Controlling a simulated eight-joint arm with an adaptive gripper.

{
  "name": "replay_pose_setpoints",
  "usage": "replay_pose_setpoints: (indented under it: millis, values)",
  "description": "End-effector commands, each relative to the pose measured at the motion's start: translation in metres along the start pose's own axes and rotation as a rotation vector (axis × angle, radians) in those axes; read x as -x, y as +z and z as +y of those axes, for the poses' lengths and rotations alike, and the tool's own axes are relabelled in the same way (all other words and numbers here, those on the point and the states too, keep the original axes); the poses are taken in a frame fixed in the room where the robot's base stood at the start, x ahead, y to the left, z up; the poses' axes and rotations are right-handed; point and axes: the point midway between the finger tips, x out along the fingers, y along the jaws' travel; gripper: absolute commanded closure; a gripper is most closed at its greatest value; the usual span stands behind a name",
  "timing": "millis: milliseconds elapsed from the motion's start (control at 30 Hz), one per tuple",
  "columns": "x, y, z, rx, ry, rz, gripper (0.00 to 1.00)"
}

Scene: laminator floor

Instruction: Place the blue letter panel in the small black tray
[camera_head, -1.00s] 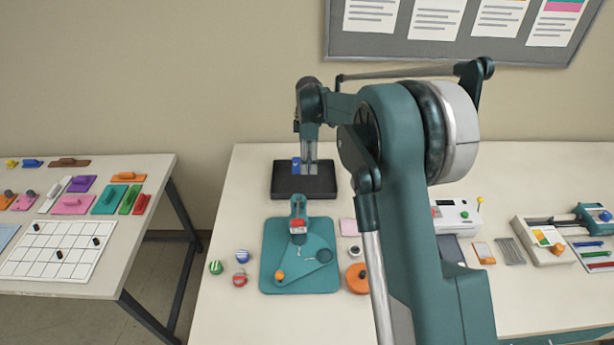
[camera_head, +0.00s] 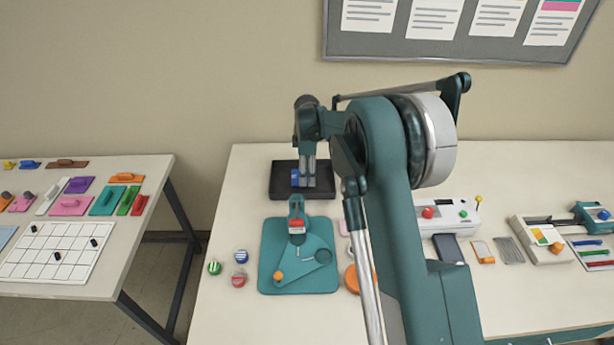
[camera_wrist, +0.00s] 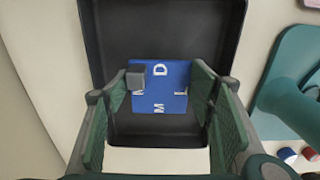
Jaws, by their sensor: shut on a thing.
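The blue letter panel (camera_wrist: 160,92) is a flat blue plate with white letters and a grey knob at its left side. My gripper (camera_wrist: 160,80) is shut on it, with one green-padded finger at each side of the plate. In the head view the panel (camera_head: 295,179) shows as a small blue patch beside my gripper (camera_head: 307,181). The small black tray (camera_head: 280,190) lies on the table under them. In the wrist view the tray (camera_wrist: 112,40) surrounds the panel. I cannot tell whether the panel touches the tray floor.
A teal fixture (camera_head: 272,250) stands just in front of the tray. Several striped round pieces (camera_head: 240,257) lie to its left. A side table (camera_head: 110,250) at left holds coloured plates and a white grid board. My arm hides part of the main table.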

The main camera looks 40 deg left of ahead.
Motion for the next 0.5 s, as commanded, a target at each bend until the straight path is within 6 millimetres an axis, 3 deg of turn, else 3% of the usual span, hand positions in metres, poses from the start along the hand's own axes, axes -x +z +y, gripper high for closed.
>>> replay_pose_setpoints:
  millis: [167, 500]
  values:
    - [-0.016, 0.0, 0.0, 0.0, 0.0, 0.0, 0.63]
    - [-0.018, 0.0, 0.0, 0.0, 0.0, 0.0, 0.63]
